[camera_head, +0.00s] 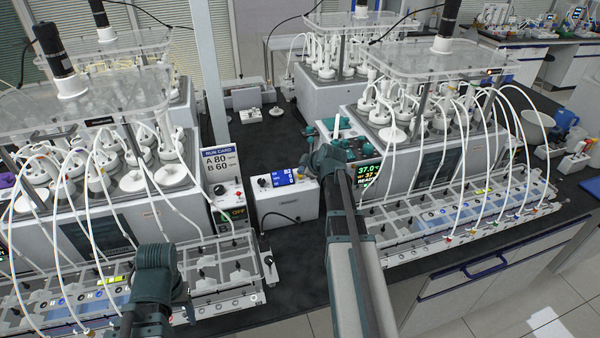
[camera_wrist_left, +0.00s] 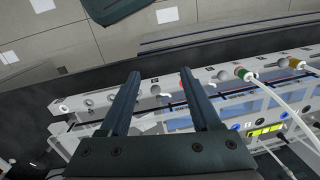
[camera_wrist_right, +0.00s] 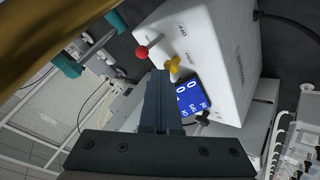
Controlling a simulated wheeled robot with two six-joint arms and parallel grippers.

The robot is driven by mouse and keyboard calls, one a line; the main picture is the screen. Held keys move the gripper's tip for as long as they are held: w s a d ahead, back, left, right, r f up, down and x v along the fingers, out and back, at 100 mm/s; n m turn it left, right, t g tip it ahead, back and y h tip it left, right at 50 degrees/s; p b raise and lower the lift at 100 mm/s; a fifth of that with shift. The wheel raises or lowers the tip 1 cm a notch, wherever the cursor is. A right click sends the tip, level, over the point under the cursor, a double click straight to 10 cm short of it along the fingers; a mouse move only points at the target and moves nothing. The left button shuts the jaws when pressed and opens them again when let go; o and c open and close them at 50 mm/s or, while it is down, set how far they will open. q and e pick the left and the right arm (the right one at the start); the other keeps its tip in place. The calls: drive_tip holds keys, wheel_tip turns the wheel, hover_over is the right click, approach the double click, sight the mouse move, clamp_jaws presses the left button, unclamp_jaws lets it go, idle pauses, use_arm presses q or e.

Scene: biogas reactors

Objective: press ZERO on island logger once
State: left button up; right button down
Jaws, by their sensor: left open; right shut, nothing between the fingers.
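A white box with a blue display (camera_head: 290,178), which I take to be the island logger, stands between the two reactor rigs in the head view. In the right wrist view a white box (camera_wrist_right: 225,50) shows a blue display (camera_wrist_right: 188,97), a red ball-ended part (camera_wrist_right: 142,51) and a yellow knob (camera_wrist_right: 173,65). My left gripper (camera_wrist_left: 159,77) is open and empty above a tubing rack (camera_wrist_left: 208,82).
Reactor rigs flank the box, with tubing racks (camera_head: 440,222) in front. The dark bench (camera_head: 290,245) is clear in front of the box.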

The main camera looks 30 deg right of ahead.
drive_tip(key=shift+r+p, duration=0.6)
drive_tip(key=shift+r, duration=0.25)
wheel_tip(320, 180, up, 5)
drive_tip(key=p, duration=0.5)
idle(0.5)
